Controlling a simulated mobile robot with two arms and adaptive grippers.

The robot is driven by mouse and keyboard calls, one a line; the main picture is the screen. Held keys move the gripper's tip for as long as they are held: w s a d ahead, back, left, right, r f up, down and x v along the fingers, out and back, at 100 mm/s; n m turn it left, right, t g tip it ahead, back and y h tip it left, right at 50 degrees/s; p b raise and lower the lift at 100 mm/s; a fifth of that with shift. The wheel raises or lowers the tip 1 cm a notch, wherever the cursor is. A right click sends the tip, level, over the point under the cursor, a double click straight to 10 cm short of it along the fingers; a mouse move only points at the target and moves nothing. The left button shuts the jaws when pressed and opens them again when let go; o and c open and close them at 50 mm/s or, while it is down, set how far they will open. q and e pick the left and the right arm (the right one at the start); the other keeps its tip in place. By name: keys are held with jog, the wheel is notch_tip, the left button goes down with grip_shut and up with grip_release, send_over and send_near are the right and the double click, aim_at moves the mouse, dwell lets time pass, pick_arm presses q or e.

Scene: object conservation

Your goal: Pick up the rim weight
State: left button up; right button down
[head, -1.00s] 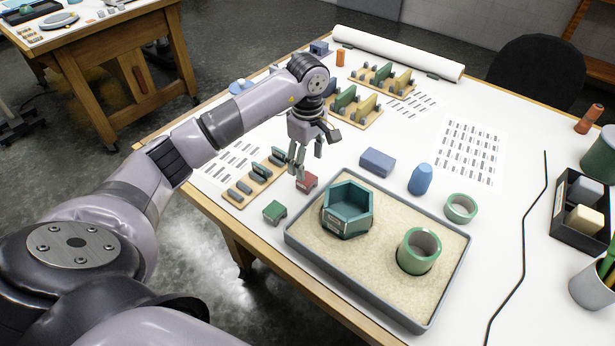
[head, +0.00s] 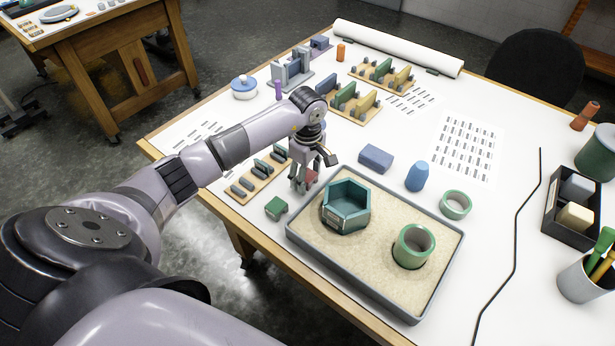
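My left gripper (head: 303,184) is low over the table, left of the sand tray (head: 375,285). Its fingers are apart, at a small red block (head: 311,176) that they partly hide. I cannot tell whether they touch it. No label shows which piece is the rim weight; the red block and a small green block (head: 277,207) in front of it are small weight-like pieces. A teal hexagonal pot (head: 345,207) and a green round cup (head: 413,247) stand in the tray. My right gripper is not in view.
A wooden rack of grey pieces (head: 243,190) lies close to the left of the gripper. A blue-grey block (head: 376,158), a blue bottle-shaped piece (head: 417,177) and a green ring (head: 456,204) stand behind the tray. A black box (head: 568,232) stands at right.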

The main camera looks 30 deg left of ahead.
pick_arm(q)
jog(key=c, duration=1.1)
jog(key=shift+r, duration=0.1)
